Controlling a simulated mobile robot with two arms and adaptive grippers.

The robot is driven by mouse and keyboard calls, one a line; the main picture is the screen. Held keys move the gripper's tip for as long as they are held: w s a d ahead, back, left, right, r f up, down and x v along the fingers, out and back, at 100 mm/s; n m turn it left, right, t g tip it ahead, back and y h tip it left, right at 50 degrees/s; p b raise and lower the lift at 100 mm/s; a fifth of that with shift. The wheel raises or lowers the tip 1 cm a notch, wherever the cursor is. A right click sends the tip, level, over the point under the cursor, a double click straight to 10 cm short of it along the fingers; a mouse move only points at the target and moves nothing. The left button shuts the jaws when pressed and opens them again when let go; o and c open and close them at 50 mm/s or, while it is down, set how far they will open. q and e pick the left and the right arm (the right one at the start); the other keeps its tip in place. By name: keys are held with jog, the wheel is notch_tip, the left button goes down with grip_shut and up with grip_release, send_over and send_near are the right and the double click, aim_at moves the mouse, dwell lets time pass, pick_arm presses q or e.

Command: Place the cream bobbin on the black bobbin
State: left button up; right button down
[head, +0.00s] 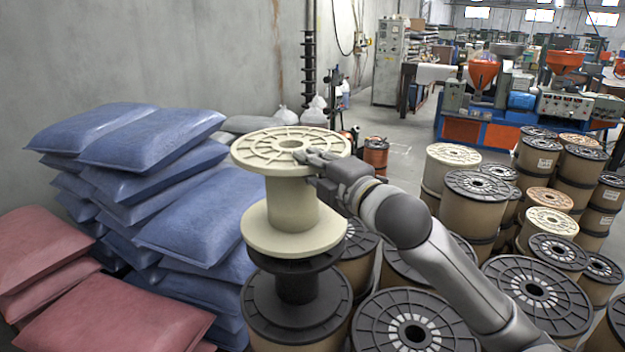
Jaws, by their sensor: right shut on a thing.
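The cream bobbin (293,195) is upright in the head view, left of the middle. It is directly above the black bobbin (297,287), and its lower flange hides most of the black bobbin's top flange. I cannot tell whether the two touch or a small gap is left. The black bobbin stands upright on a large drum (272,341) with a black top. My right gripper (312,158) is shut on the cream bobbin's upper flange, at its right side. My left gripper is not in view.
Blue sacks (195,222) are stacked close on the left, with red sacks (110,318) in front of them. Several drums with black or cream tops, such as a near one (415,325), crowd the right side. Orange and blue machines (500,100) stand at the back.

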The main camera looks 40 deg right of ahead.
aim_at(293, 186)
jog(key=f, duration=0.1)
jog(key=f+p, duration=0.1)
jog(key=f, duration=0.1)
jog(key=w+d+f, duration=0.1)
jog(key=f, duration=0.1)
jog(key=shift+w+d+p, duration=0.1)
jog(key=shift+p, duration=0.25)
jog(key=c, duration=1.5)
grip_release()
jog(key=shift+f, duration=0.1)
jog(key=shift+o, duration=0.2)
